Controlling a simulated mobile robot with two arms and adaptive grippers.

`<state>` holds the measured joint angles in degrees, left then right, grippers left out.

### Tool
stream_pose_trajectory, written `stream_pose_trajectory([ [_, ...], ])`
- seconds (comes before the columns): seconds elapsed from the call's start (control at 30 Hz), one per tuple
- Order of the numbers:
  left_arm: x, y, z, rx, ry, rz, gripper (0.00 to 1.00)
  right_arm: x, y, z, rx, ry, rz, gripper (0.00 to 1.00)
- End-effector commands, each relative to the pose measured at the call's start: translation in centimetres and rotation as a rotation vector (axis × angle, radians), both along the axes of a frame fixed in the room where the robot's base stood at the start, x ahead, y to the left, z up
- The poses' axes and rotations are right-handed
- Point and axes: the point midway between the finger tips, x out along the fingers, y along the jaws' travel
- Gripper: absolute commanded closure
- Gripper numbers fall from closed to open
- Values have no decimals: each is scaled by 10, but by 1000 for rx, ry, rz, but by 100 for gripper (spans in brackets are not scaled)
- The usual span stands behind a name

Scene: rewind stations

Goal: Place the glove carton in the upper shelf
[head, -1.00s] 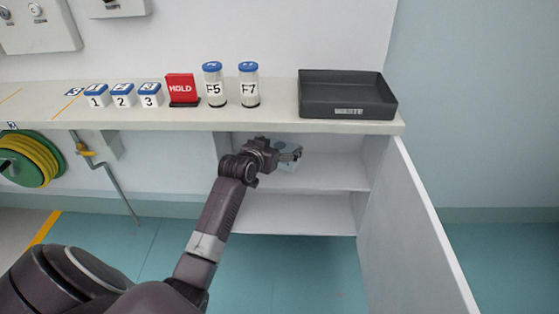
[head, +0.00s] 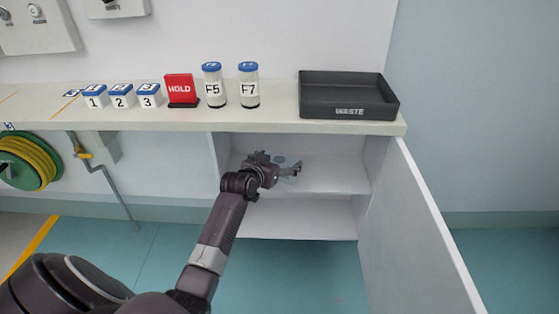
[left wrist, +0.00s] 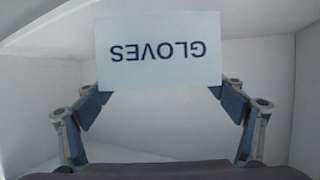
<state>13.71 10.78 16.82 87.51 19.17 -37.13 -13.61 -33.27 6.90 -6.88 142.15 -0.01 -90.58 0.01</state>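The glove carton (left wrist: 158,50) is a pale blue box with GLOVES upside down across its face in the left wrist view. My left gripper (left wrist: 160,94) has a finger at each side of it. The fingertips meet the carton's lower corners and are partly hidden there, so it appears held. In the head view my left gripper (head: 292,168) is inside the open cabinet, over the upper shelf (head: 335,175). Only a small bluish patch of the carton (head: 281,159) shows there. Whether it touches the shelf is unclear. My right gripper is not in view.
The cabinet door (head: 420,225) stands open on the right. The lower shelf (head: 310,218) is empty. The counter (head: 275,118) above carries a black WASTE tray (head: 348,112), two bottles F5 (head: 214,87) and F7 (head: 248,87), a red HOLD sign (head: 181,89) and numbered blocks.

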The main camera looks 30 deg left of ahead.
Motion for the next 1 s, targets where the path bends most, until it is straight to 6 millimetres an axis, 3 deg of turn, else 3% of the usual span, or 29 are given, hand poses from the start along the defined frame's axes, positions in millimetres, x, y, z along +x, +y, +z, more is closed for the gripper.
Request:
stream_pose_trajectory([
  [0.1,0,0,0,0,0,0,0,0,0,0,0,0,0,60],
  [0.4,0,0,2,0,0,0,0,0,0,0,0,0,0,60],
  [0.67,-27,-4,14,1,0,1,0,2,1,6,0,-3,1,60],
  [1.0,-78,-13,35,2,1,-1,0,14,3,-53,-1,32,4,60],
])
